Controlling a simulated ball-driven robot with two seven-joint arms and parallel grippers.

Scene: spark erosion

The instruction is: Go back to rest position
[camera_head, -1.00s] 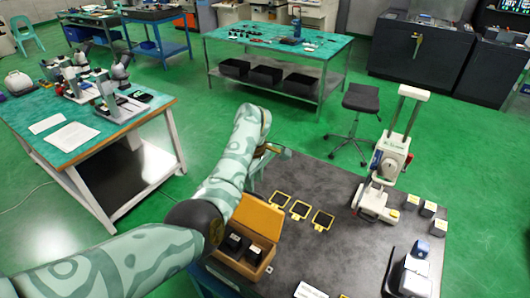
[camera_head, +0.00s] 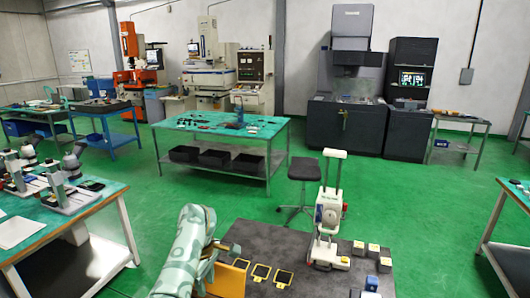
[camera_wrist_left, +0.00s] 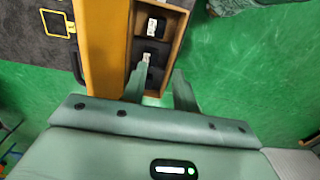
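My left arm comes in at the bottom of the head view, with its left gripper (camera_head: 216,252) above the near-left part of the dark table (camera_head: 330,277). In the left wrist view the two fingers of the gripper (camera_wrist_left: 161,72) stand apart with nothing between them. Below them is an open wooden box (camera_wrist_left: 176,42) with a raised orange lid (camera_wrist_left: 105,45) and dark blocks in its compartments. In the head view the lid (camera_head: 228,282) shows beside the gripper. My right gripper is not in view.
Yellow-framed dark pieces (camera_head: 261,272) lie on the dark table. A white instrument (camera_head: 328,215) stands on it, with small blocks (camera_head: 373,250) to its right. A stool (camera_head: 303,173) stands behind. A microscope bench (camera_head: 100,197) is at left. Green floor (camera_head: 420,215) is open at right.

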